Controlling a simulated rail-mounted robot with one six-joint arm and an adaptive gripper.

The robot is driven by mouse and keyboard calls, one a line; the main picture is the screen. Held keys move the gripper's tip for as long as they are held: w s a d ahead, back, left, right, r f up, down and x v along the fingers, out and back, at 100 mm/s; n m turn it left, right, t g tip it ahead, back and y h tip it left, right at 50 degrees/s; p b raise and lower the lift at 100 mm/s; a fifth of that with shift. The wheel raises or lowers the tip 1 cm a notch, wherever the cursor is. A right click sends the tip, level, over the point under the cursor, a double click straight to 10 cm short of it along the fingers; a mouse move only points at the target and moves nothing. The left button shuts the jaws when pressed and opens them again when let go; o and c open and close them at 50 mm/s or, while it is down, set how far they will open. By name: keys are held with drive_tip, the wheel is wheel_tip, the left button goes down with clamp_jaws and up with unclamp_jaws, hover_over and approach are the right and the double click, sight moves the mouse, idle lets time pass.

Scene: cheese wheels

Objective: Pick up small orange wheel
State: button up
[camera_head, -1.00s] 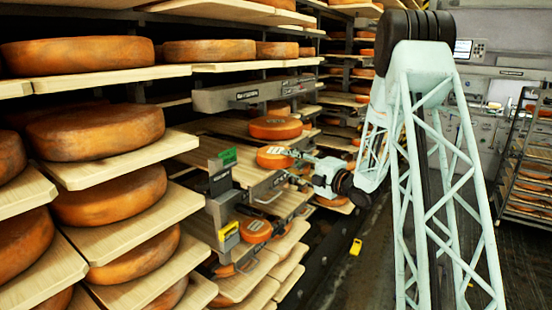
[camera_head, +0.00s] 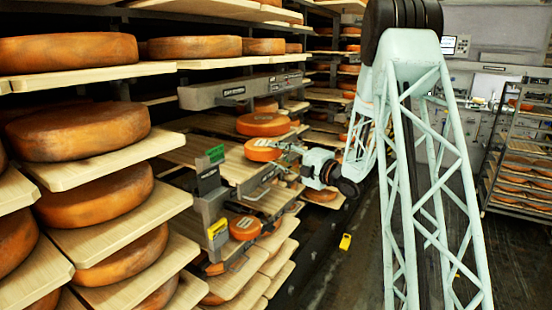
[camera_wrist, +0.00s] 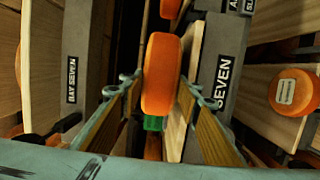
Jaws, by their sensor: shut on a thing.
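The small orange wheel (camera_head: 262,150) is in my gripper, at the front end of a wooden board in the middle of the head view. In the wrist view the same wheel (camera_wrist: 161,75) stands between the two fingers, seen edge-on. My gripper (camera_wrist: 159,82) is shut on it, with one finger on each side. In the head view my gripper (camera_head: 284,147) reaches the wheel from the right. Whether the wheel touches the board beneath it cannot be told.
Another orange wheel (camera_head: 262,124) sits behind on a board. A labelled wheel (camera_head: 246,228) lies lower down. Grey bay beams (camera_head: 235,92) border the space closely. Large wheels (camera_head: 80,131) fill the left shelves. A wheeled rack (camera_head: 520,160) stands right; the aisle floor looks mostly clear.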

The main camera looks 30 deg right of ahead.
drive_tip(key=shift+r, duration=0.85)
drive_tip(key=r+v, duration=0.1)
drive_tip(key=v, duration=1.4)
drive_tip(key=shift+s+r+b, duration=0.35)
drive_tip(key=shift+s+b, duration=0.05)
drive_tip(key=shift+d, duration=0.15)
drive_tip(key=shift+d+r, duration=0.1)
